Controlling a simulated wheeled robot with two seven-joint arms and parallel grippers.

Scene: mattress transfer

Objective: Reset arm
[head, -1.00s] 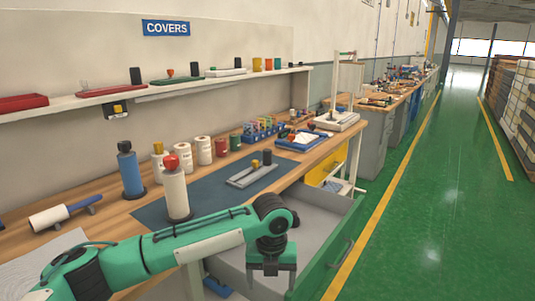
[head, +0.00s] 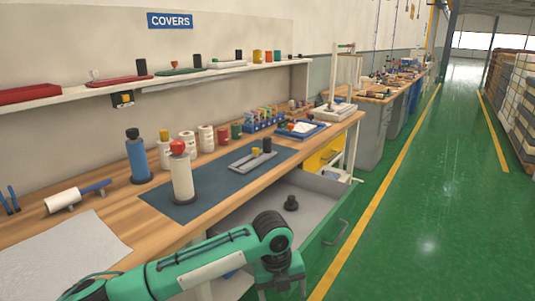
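My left arm, green and black, comes in from the lower left. Its gripper (head: 281,287) hangs pointing down at the bottom edge of the head view, by the front of the open drawer (head: 325,188). The two fingers stand apart with nothing seen between them. My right gripper is not in view.
The wooden workbench (head: 120,210) holds a dark mat (head: 215,190), a white bottle with a red top (head: 181,178), a blue bottle (head: 138,160) and several jars. A shelf (head: 150,85) with covers runs above. The green floor (head: 430,220) at right is clear.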

